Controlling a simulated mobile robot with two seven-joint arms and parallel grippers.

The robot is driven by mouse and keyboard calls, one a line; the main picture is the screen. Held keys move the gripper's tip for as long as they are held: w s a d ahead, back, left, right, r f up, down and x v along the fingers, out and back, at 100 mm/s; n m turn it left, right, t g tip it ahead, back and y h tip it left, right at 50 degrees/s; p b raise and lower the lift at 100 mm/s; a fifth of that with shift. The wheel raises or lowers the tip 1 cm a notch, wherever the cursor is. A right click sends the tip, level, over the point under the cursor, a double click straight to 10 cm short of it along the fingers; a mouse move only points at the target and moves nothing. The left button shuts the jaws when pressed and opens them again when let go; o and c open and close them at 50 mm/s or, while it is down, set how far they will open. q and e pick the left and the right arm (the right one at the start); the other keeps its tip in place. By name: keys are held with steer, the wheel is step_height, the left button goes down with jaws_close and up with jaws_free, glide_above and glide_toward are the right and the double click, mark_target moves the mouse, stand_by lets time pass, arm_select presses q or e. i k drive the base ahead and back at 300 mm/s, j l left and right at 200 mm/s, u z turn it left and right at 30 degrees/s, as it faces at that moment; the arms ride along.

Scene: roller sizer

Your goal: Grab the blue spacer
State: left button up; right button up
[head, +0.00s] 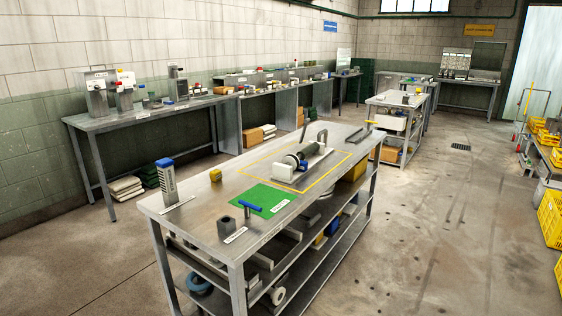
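Several blue parts show on the near metal workbench (190,220), and I cannot tell for sure which is the blue spacer. A blue piece (164,162) sits on top of an upright grey slotted holder at the bench's left end. A small blue part (303,166) is on the roller device (309,155), inside a yellow outline. Neither of my grippers is in view.
A yellow block (215,175) and a dark grey block (226,226) stand on the near bench. Long benches with equipment line the left wall. Yellow crates (550,215) stand at the right. The floor right of the near bench is open.

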mark_target(303, 167)
steer(key=i+l+u, duration=0.3)
steer(key=i+l, duration=1.45)
steer(key=l, duration=0.15)
